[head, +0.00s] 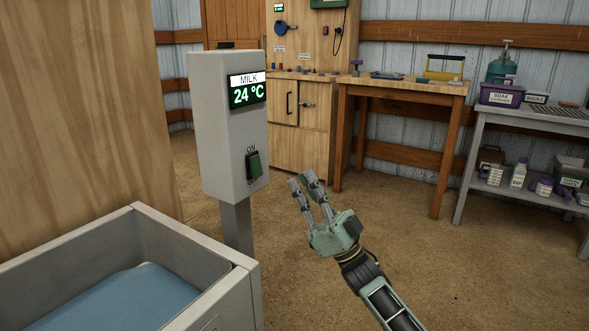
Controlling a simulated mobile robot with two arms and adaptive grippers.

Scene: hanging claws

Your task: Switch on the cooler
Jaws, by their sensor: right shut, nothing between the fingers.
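The cooler's control box (219,128) is a pale grey upright box on a grey post. Its display (247,93) reads MILK and 24 °C in green-white figures. Below it is a green rocker switch (254,165) with ON printed above it. The open grey tank (200,264) in front holds a blue surface (132,300). My right gripper (302,181) is shut and empty, to the right of the switch and slightly lower in the picture. It appears apart from the box. My left gripper is not in view.
A wooden panel (75,120) stands at the left. The floor (440,260) around my right arm is clear.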

